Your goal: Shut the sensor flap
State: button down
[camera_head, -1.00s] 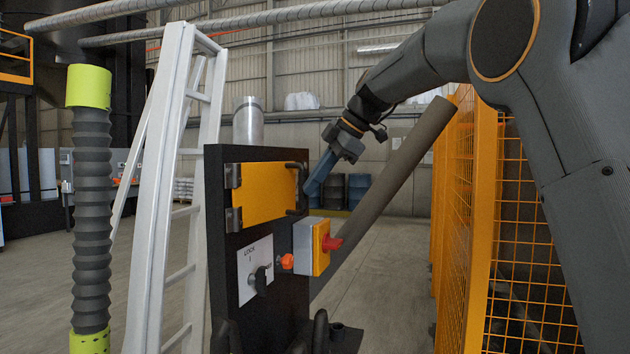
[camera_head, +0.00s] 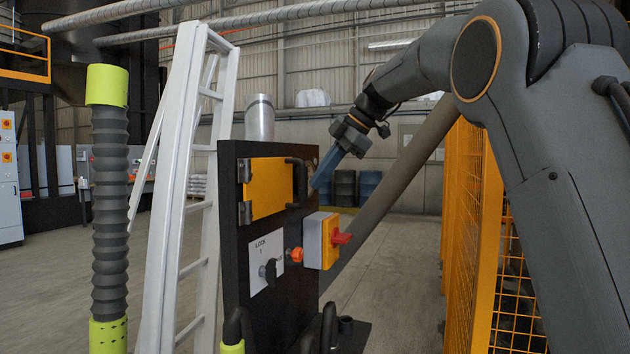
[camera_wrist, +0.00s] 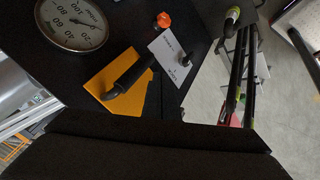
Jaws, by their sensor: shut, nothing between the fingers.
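The sensor flap is a yellow-orange plate (camera_head: 268,187) on the upper part of a black upright panel (camera_head: 243,290). Its hinges are on the left and a black bar handle (camera_head: 300,180) is at its right edge. The flap looks close to the panel face, but I cannot tell whether it is fully flush. The wrist view shows the flap (camera_wrist: 125,103) with its handle across it. My gripper (camera_head: 317,184), with blue fingers, is shut and empty just right of the handle. I cannot tell whether it touches.
A grey-yellow switch box (camera_head: 322,240) with a red knob juts out below the flap, near an orange button and a lock plate (camera_head: 262,262). A round gauge (camera_wrist: 73,22) shows in the wrist view. A white ladder (camera_head: 178,200) stands left; orange mesh fencing (camera_head: 480,220) stands right.

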jog(key=s+d+f+b+v, duration=0.1)
jog(key=b+v, duration=0.1)
jog(key=v, duration=1)
jog(key=s+d+f+m+g+h, duration=0.15)
jog(key=f+m, duration=0.45)
jog(key=f, duration=0.8)
jog(key=s+d+f+m+t+h, duration=0.1)
jog(key=s+d+f+m+h, duration=0.15)
jog(key=f+m, duration=0.7)
jog(key=s+d+f+m+g+h, duration=0.2)
jog(key=s+f+m, duration=0.4)
jog(key=s+f, duration=2.1)
notch_tip(320, 180, down, 2)
jog(key=shift+s+d+f+h, duration=0.1)
jog(key=shift+s+d+h, duration=0.1)
jog(key=shift+d+h, duration=0.3)
jog(key=shift+d+m, duration=0.1)
jog(key=shift+m, duration=0.15)
